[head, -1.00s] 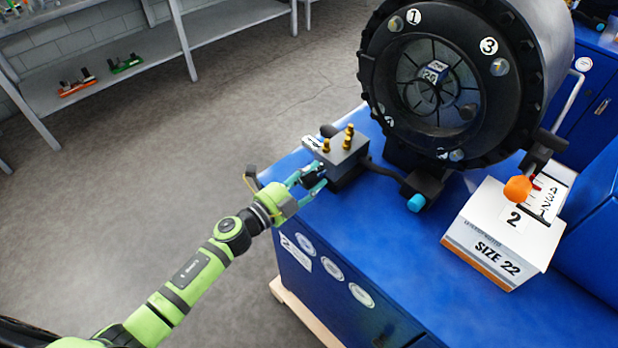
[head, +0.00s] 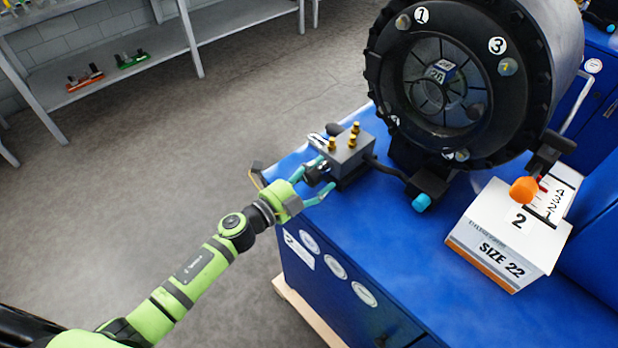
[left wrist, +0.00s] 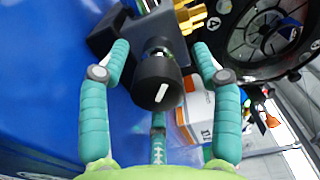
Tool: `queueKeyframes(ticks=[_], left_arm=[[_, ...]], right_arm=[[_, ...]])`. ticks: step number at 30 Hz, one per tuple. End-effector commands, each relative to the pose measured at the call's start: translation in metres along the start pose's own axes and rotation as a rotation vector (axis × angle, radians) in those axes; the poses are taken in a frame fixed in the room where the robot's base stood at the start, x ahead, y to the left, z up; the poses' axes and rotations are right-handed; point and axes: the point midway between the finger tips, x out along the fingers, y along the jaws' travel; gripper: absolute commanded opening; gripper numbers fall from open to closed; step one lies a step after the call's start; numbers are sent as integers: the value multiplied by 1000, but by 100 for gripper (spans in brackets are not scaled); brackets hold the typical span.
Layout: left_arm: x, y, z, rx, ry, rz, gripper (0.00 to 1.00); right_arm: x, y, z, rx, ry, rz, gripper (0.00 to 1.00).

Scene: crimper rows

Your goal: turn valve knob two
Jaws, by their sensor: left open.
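A dark valve block (head: 351,162) with brass fittings sits on the blue bench near its left corner. A black round knob (left wrist: 158,82) with a white mark sticks out of the block toward my left gripper; it also shows in the head view (head: 316,174). I cannot read a number on it. My left gripper (head: 314,181) is open, its teal fingers on either side of this knob. In the left wrist view the fingers (left wrist: 161,50) stand apart from the knob, with gaps on both sides. My right gripper is not in view.
A large black crimper ring (head: 440,85) stands behind the block. A white box marked SIZE 22 (head: 505,240) with an orange knob (head: 524,190) above it is to the right. A cyan-ended black part (head: 422,201) lies between. The blue bench front (head: 400,270) is clear.

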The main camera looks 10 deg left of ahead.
Motion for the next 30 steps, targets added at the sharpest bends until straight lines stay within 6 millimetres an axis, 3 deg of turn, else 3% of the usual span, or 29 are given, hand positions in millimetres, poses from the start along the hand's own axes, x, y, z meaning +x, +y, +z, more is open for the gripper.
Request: queueKeyframes(ticks=[5,12,18,24,30], left_arm=[[-21,2,0,-1,-2,3,64],[-73,2,-1,-1,0,4,64],[-105,0,-1,-1,1,1,64],[-118,-1,-2,1,3,-1,64],[-118,-1,-1,1,3,-2,64]], right_arm=[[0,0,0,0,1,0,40],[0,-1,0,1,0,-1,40],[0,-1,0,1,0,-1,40],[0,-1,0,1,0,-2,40],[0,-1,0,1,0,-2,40]])
